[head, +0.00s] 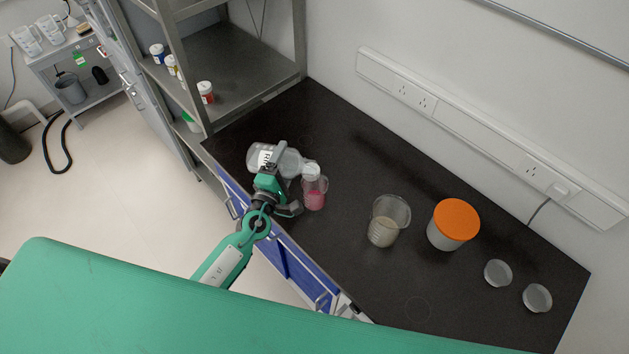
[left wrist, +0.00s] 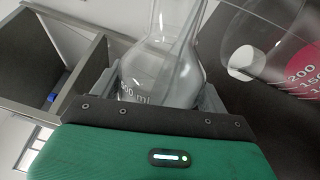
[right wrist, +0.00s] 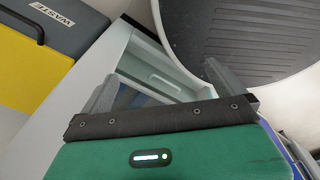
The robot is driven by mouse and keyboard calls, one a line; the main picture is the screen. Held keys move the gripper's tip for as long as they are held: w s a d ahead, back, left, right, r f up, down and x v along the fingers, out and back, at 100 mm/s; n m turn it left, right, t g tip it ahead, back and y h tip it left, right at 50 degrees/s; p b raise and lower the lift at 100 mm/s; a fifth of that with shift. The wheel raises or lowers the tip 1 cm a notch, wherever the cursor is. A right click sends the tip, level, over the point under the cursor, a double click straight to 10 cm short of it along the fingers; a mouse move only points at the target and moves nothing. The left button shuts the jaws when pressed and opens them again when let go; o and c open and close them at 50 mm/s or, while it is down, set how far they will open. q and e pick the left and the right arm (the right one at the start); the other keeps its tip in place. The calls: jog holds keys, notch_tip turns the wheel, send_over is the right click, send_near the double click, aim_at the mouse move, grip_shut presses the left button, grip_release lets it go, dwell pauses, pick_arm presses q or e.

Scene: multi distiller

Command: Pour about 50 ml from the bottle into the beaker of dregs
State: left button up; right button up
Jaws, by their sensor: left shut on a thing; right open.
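My left gripper (head: 284,180) is shut on a clear glass bottle (head: 262,158). The bottle looks tilted, with its narrow end towards a beaker of pink liquid (head: 315,201) just to the right. In the left wrist view the bottle (left wrist: 160,70) shows a 500 ml mark, and the pink beaker (left wrist: 290,55) is close beside it. A white round piece shows at that beaker's rim; I cannot tell what it belongs to. A larger beaker (head: 383,232) with cloudy beige liquid stands further right. My right gripper (right wrist: 160,88) is open and empty, off the bench.
A tub with an orange lid (head: 453,226) and two clear shallow dishes (head: 497,273) stand to the right on the black bench (head: 345,265). A metal shelf (head: 245,85) rises behind the left end. A waste bin (right wrist: 48,18) is near my right gripper.

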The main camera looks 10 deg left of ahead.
pick_arm(q)
jog(key=shift+m, duration=0.6)
dwell(2.0)
